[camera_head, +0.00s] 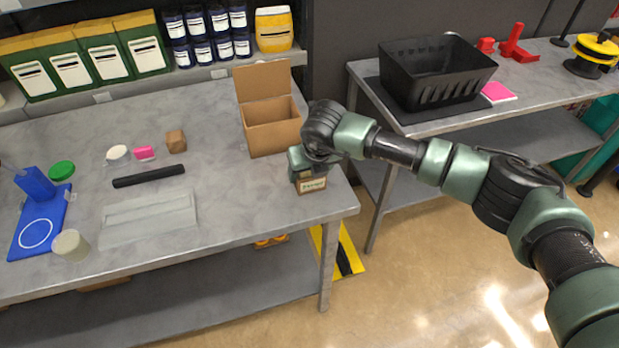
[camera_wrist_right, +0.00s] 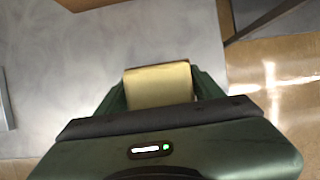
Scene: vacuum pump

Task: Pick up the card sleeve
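The card sleeve (camera_head: 312,185), a small brown box with a pale printed label, is at the front right corner of the grey workbench. In the right wrist view its tan face (camera_wrist_right: 158,85) fills the space between the green fingers. My right gripper (camera_head: 304,172) reaches down over it from the right, with a finger along each side and no visible gap. It appears shut on the sleeve. I cannot tell whether the sleeve's underside touches the bench. My left gripper is not in view.
An open cardboard box (camera_head: 272,132) stands just behind the sleeve. A black bar (camera_head: 149,176), a clear tray (camera_head: 148,217) and a blue board (camera_head: 42,222) lie further left. A black crate (camera_head: 437,74) sits on the second bench, across a floor gap.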

